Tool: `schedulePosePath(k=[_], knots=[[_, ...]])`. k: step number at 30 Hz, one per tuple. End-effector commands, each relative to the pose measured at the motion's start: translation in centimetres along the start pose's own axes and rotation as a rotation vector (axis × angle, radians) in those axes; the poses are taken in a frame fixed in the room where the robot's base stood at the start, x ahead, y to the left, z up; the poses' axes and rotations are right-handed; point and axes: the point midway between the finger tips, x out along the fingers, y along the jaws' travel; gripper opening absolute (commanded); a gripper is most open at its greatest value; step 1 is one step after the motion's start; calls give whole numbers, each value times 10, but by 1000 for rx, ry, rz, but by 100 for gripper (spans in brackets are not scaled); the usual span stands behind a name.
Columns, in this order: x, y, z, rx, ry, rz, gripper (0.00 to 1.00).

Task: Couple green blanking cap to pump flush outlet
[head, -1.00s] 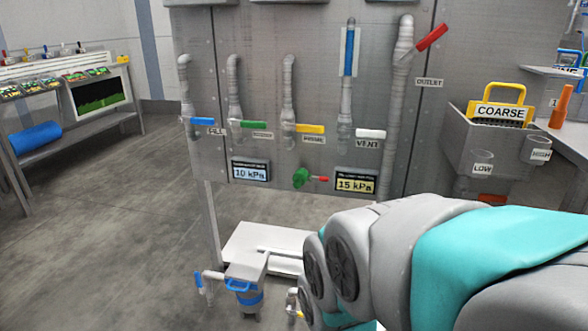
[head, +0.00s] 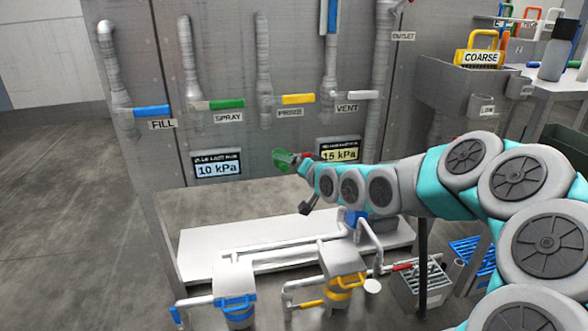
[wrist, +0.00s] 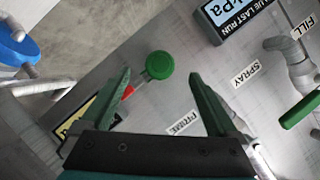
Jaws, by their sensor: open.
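In the wrist view a round green cap-like piece (wrist: 159,64) sits on the grey panel, with a short grey stem and a red lever (wrist: 127,92) beside it. My gripper (wrist: 160,77) is open, with one green finger on each side of the view. The green piece shows between the fingertips, apart from both. In the head view a green shape (head: 284,160) shows at the end of my arm, between the two pressure displays; cap and fingers are hard to tell apart there. I cannot make out which fitting is the pump flush outlet.
A blue-banded pump (head: 237,308) and a yellow-banded pump (head: 343,282) stand low in front of the panel with white pipes. The 10 kPa display (head: 217,165) and 15 kPa display (head: 339,151) flank my gripper. A crate (head: 420,285) stands at right.

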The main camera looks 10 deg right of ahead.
Motion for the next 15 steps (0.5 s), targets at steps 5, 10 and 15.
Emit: schedulePosePath(k=[5,10,15], knots=[[11,2,-10,24,34,-24,95],[31,0,-10,23,33,-25,95],[56,1,-10,23,32,-23,95]])
